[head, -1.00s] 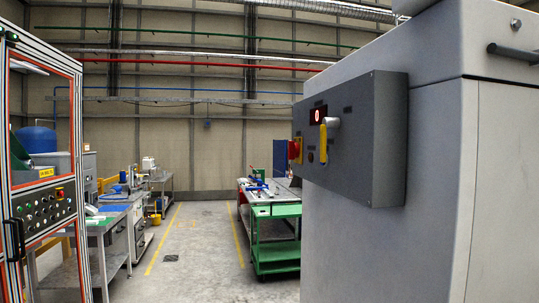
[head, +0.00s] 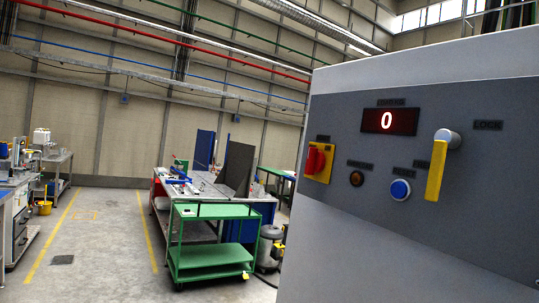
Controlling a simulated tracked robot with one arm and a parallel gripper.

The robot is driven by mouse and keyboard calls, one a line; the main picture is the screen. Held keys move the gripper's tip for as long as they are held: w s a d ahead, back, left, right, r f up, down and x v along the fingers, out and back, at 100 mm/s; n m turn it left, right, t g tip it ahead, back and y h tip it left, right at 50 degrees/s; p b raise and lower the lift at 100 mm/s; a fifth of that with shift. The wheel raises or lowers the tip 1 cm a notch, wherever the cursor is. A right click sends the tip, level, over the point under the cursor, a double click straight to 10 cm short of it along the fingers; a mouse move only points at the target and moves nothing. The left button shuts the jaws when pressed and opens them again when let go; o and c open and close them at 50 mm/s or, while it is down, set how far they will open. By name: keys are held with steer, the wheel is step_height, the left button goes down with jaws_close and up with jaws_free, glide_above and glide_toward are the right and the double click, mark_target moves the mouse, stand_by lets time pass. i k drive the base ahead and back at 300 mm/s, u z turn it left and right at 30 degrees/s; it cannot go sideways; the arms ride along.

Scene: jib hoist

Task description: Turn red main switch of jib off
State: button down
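A red rotary switch (head: 314,161) on a yellow plate (head: 323,172) sits at the left end of a dark grey control panel (head: 440,225). The panel is on a light grey cabinet (head: 330,255) at the right of the head view. The labels are mostly too blurred to read. My gripper is not in view.
A green cart (head: 212,255) stands left of the cabinet, with a workbench (head: 205,187) behind it. A grey canister (head: 270,247) is on the floor beside the cart. More benches stand at the far left.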

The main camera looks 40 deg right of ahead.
mark_target(316, 161)
steer(key=z, duration=0.5)
steer(key=i, duration=1.15)
steer(key=z, duration=0.9)
steer(key=k, duration=1)
steer(key=u, duration=0.45)
steer(key=i, duration=1)
steer(key=z, duration=0.05)
